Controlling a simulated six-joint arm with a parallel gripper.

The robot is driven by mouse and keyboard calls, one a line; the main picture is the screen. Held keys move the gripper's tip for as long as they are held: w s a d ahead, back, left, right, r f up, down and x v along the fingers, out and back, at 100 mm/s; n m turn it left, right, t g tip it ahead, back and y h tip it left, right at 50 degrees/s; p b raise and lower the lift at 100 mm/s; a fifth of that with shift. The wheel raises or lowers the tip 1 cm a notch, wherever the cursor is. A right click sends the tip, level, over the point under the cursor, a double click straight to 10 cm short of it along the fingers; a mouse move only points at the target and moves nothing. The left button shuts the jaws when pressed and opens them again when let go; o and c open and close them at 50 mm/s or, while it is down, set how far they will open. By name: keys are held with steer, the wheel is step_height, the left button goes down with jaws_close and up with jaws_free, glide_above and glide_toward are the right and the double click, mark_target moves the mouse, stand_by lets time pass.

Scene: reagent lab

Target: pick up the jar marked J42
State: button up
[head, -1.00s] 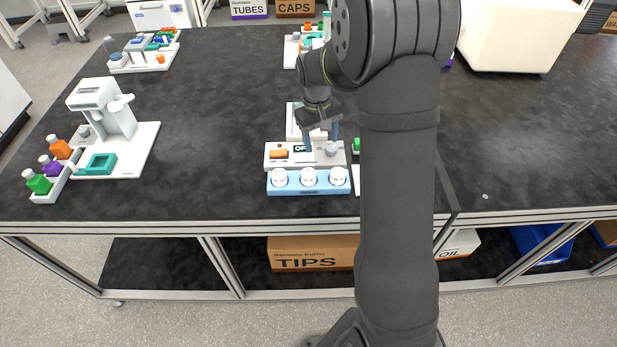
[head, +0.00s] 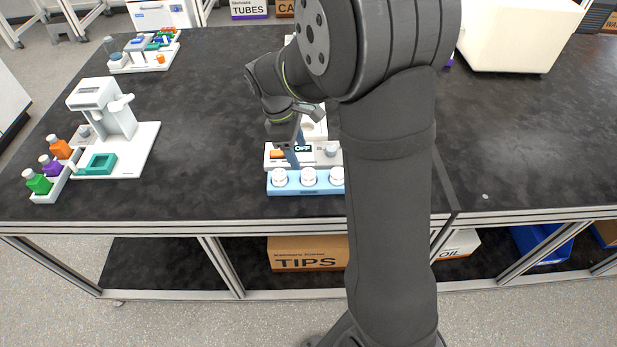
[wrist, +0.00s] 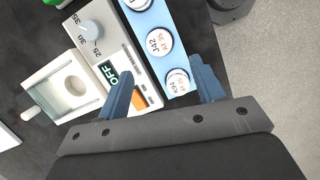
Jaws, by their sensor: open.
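The jar marked J42 (wrist: 158,41) has a white, labelled lid and is the middle of three in a light blue rack (wrist: 183,56). In the head view it is the middle white-lidded jar (head: 308,176). My gripper (wrist: 161,68) is open and empty, with its blue fingers on either side of the rack line. In the wrist view the fingertips lie between J42 and the lower neighbouring jar (wrist: 178,80), whose label seems to read K94. In the head view my gripper (head: 294,150) is over the device behind the rack.
A white device (wrist: 112,62) with an OFF display, a dial (wrist: 91,31) and an orange part lies directly beside the rack. Another jar in the rack is cut off at the wrist view's top. A dispenser stand (head: 115,125) and coloured bottles are at left. Bare bench lies between.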

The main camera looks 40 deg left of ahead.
mark_target(308, 173)
steer(key=x, duration=0.8)
steer(key=shift+w+d, duration=0.15)
steer(key=shift+d, duration=0.05)
steer(key=c, duration=1.1)
